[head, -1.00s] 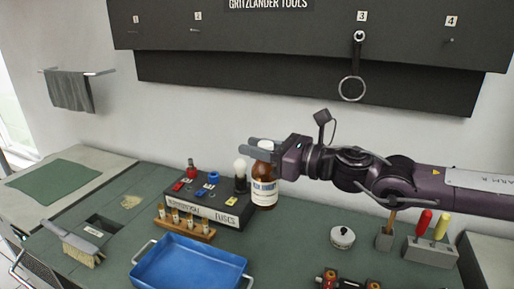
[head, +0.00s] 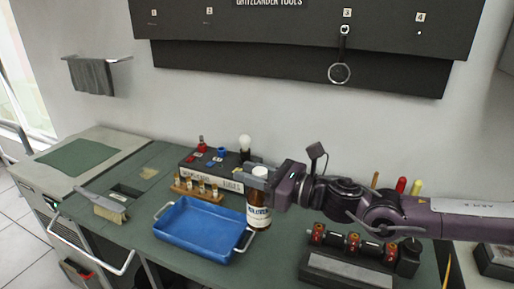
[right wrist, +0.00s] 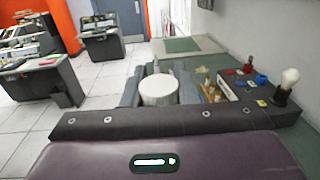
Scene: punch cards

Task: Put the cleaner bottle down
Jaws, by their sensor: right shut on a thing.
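The cleaner bottle (head: 258,214) is brown with a white label and a white cap, and stands upright. My right gripper (head: 257,178) reaches in from the right and is shut on the bottle near its top. The bottle's base is beside the right end of the blue tray, at or just above the green bench top (head: 215,262); I cannot tell whether it touches. In the right wrist view the white cap (right wrist: 158,90) shows between the dark fingers. My left gripper is not in view.
The blue tray (head: 200,225) with wire handles is just left of the bottle. Behind are a fuse box (head: 228,184) with a bulb and a wooden rack (head: 195,188) of small bottles. A dark roller device (head: 345,268) lies to the right. A brush (head: 108,208) lies at left.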

